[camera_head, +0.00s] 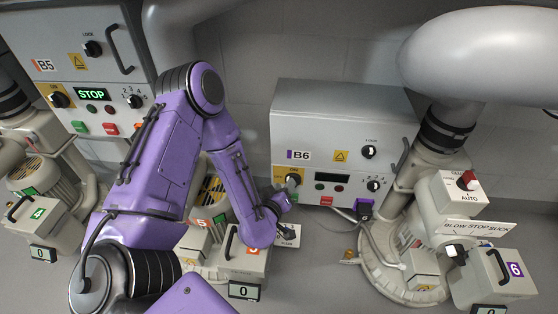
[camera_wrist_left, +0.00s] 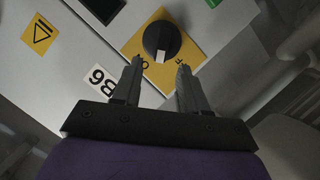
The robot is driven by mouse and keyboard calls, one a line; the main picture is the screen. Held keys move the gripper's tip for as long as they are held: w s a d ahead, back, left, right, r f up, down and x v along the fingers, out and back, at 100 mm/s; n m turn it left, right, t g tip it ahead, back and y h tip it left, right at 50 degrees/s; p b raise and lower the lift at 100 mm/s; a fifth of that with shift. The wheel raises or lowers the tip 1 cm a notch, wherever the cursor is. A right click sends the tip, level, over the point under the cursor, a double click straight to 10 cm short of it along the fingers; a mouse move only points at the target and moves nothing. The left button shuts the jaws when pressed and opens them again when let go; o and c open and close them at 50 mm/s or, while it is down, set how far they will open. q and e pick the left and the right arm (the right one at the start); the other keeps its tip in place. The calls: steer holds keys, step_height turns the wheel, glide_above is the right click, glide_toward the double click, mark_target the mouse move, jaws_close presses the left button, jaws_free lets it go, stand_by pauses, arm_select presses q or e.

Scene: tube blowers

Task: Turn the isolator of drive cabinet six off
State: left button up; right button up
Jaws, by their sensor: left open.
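Drive cabinet B6 (camera_head: 340,130) is the grey box right of centre in the head view. Its isolator (camera_head: 293,179) sits on a yellow plate at the cabinet's lower left, partly covered by my gripper. In the left wrist view the isolator is a round black knob (camera_wrist_left: 161,38) with a white pointer mark towards my fingers. Plate lettering is partly hidden by the fingers. My left gripper (camera_wrist_left: 159,67) is open, its two fingertips just short of the knob, one on either side of its pointer end. Contact cannot be told. It also shows in the head view (camera_head: 287,193). My right gripper is out of view.
Cabinet B5 (camera_head: 80,60), with a green STOP display (camera_head: 92,94), stands at the upper left. B6's display (camera_head: 332,177) is dark. A blower marked 6 (camera_head: 495,272) stands at the lower right. Blower 5's box (camera_head: 243,258) lies below my left forearm.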

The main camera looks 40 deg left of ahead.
arm_select(q)
steer(key=p+v, duration=0.1)
steer(key=v, duration=0.6)
steer(key=shift+s, duration=0.35)
steer(key=shift+d+r, duration=0.15)
